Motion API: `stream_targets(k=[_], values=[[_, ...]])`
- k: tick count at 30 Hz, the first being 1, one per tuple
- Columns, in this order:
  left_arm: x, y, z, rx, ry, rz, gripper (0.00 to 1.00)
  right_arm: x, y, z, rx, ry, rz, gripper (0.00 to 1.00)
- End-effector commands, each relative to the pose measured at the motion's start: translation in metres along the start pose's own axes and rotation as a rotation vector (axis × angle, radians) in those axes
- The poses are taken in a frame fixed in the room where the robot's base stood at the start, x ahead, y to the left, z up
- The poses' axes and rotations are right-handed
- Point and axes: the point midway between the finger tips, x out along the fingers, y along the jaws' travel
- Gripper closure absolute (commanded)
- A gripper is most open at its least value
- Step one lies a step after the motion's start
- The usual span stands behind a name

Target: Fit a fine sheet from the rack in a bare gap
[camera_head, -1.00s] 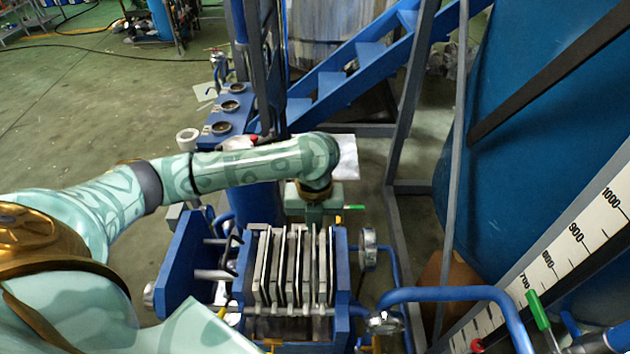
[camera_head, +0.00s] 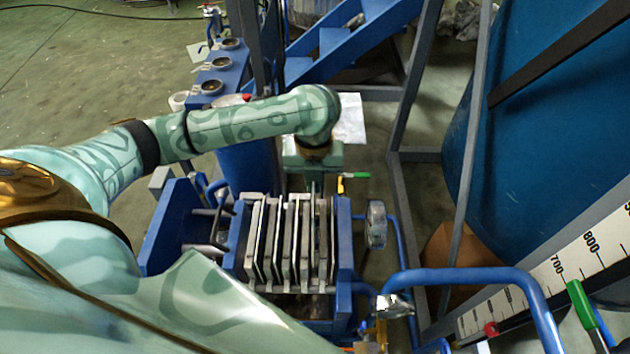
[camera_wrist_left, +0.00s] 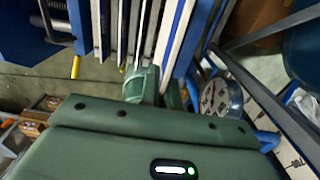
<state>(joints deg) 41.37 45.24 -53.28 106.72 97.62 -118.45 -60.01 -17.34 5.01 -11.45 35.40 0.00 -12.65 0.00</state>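The plate press (camera_head: 343,250) stands in front of me, a blue frame with several upright pale plates (camera_head: 290,240) side by side. Narrow dark gaps show between plates; which gap is bare I cannot tell. My left gripper (camera_head: 313,181) is at the far edge of the plate pack, right of its middle, pointing down at the plate tops. In the left wrist view its two green fingers (camera_wrist_left: 158,86) are close together at the plates' ends. Whether a sheet is between them I cannot make out. My right gripper is not in view.
A round gauge (camera_head: 376,223) and blue pipes (camera_head: 460,278) stand right of the press. A blue bench with round cups (camera_head: 212,87) is at the back left, and blue stairs (camera_head: 340,50) lie behind. A white sheet (camera_head: 350,118) lies beyond my left wrist.

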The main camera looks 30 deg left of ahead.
Motion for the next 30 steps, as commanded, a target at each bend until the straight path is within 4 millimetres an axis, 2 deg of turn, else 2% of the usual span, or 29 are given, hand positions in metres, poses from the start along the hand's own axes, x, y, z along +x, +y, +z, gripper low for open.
stream_targets(k=[1, 13, 30], values=[[0.012, 0.0, 0.0, -0.001, 0.003, 0.001, 1.0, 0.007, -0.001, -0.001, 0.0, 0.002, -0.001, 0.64], [0.068, 0.0, -0.001, 0.0, 0.003, 0.001, 1.0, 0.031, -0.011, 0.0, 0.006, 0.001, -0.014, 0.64], [0.151, 0.0, -0.001, -0.001, 0.004, 0.001, 1.0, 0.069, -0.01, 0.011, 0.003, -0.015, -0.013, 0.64]])
